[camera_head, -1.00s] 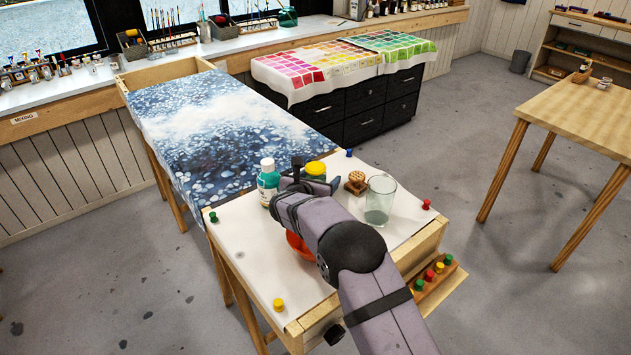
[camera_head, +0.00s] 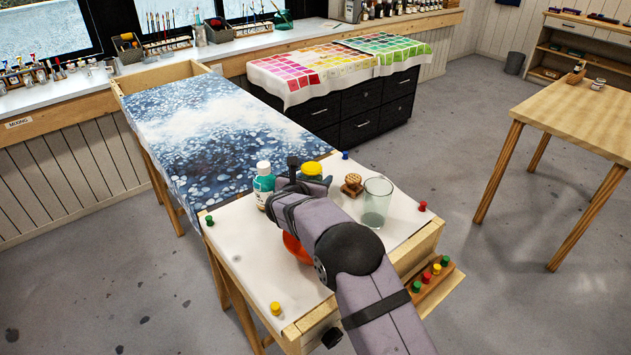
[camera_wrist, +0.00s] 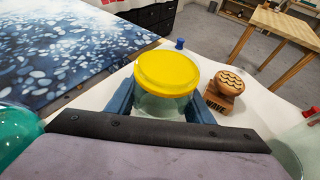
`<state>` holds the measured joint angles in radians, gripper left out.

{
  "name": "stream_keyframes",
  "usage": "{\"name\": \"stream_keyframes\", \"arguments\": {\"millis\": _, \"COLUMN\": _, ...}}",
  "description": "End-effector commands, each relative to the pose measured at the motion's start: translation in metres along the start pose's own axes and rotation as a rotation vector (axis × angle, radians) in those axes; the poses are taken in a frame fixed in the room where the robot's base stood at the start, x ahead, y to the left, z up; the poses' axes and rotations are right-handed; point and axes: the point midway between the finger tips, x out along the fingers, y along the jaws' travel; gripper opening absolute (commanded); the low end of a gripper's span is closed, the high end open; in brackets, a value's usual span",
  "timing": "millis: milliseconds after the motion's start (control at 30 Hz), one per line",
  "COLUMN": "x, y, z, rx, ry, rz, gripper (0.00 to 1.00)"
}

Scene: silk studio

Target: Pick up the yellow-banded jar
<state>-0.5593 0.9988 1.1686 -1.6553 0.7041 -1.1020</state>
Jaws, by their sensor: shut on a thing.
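The yellow-banded jar (camera_wrist: 166,76) is a clear glass jar with a wide yellow top, in the middle of the wrist view. My gripper (camera_wrist: 160,100) is shut on it, with one blue finger at each side of the glass. In the head view the jar's yellow top (camera_head: 311,169) shows just beyond my gripper (camera_head: 310,182). The jar looks upright. Its base is hidden by my wrist, so I cannot tell whether it touches the white sheet.
A teal bottle (camera_head: 264,184) stands left of the jar. A carved wooden stamp (camera_head: 352,185) and an empty glass (camera_head: 376,202) stand to its right. A red-orange thing (camera_head: 296,248) is partly hidden under my arm. Coloured pins mark the white sheet (camera_head: 245,245).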

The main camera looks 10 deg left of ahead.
Motion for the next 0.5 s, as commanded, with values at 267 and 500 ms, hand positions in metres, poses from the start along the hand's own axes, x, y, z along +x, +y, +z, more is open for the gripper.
{"name": "stream_keyframes", "arguments": {"millis": 267, "x": -0.007, "y": 0.0, "z": 0.018, "rx": 0.003, "ry": -0.003, "rz": 0.001, "gripper": 0.17}}
{"name": "stream_keyframes", "arguments": {"millis": 500, "x": -0.015, "y": 0.0, "z": 0.038, "rx": 0.003, "ry": -0.004, "rz": 0.001, "gripper": 0.17}}
